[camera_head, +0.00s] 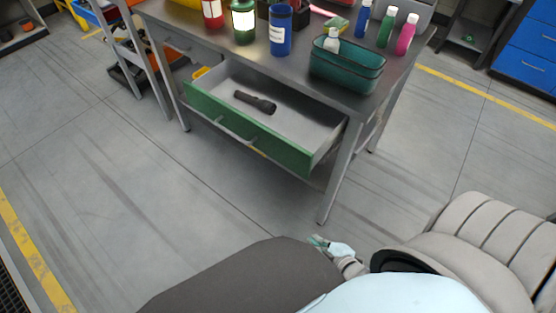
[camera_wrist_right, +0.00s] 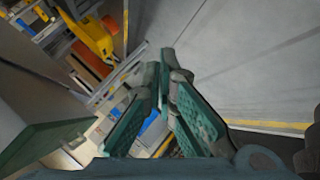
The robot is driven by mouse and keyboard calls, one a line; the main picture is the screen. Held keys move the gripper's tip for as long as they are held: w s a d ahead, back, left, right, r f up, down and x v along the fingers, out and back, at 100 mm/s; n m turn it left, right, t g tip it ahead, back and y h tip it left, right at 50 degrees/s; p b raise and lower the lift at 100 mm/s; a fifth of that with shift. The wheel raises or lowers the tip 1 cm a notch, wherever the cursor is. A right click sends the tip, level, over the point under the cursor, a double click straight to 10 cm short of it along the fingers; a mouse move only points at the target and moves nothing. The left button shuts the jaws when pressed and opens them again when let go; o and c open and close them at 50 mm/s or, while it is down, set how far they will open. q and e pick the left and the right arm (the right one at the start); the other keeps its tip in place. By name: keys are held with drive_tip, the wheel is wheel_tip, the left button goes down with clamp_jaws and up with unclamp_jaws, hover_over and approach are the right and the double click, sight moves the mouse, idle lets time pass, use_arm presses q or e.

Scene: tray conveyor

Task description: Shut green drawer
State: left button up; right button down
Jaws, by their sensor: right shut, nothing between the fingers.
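The green drawer (camera_head: 245,129) is pulled out from under the metal table, with its grey inside showing. A dark flashlight (camera_head: 255,102) lies in it. My right gripper (camera_head: 317,241) is low in the head view, in front of and to the right of the drawer, apart from it. In the right wrist view its green-padded fingers (camera_wrist_right: 168,62) are together with nothing between them. A green panel at the left of that view, likely the drawer front (camera_wrist_right: 40,140), is apart from the fingers. My left gripper is not in view.
A table leg (camera_head: 340,180) stands right of the drawer. The floor in front is clear. Blue cabinets (camera_head: 527,60) stand at the far right.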

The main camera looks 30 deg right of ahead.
drive_tip(key=w+a+r+n+t+y+b, duration=0.1)
drive_tip(key=w+r+n+t, duration=0.15)
drive_tip(key=r, duration=0.35)
drive_tip(key=w+a+r+n+t+y+b, duration=0.1)
drive_tip(key=a+r+n+t, duration=0.1)
drive_tip(key=r+n, duration=0.35)
drive_tip(key=w+a+r+n+t+y, duration=0.1)
drive_tip(key=r+t, duration=0.2)
drive_tip(key=r, duration=0.5)
use_arm(q)
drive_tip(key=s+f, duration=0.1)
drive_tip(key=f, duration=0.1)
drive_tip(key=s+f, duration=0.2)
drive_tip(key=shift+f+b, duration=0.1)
drive_tip(key=shift+b, duration=0.2)
use_arm(e)
drive_tip(key=w+d, duration=0.2)
drive_tip(key=w, duration=1)
drive_tip(key=shift+r, duration=0.15)
drive_tip(key=shift+w+d, duration=0.1)
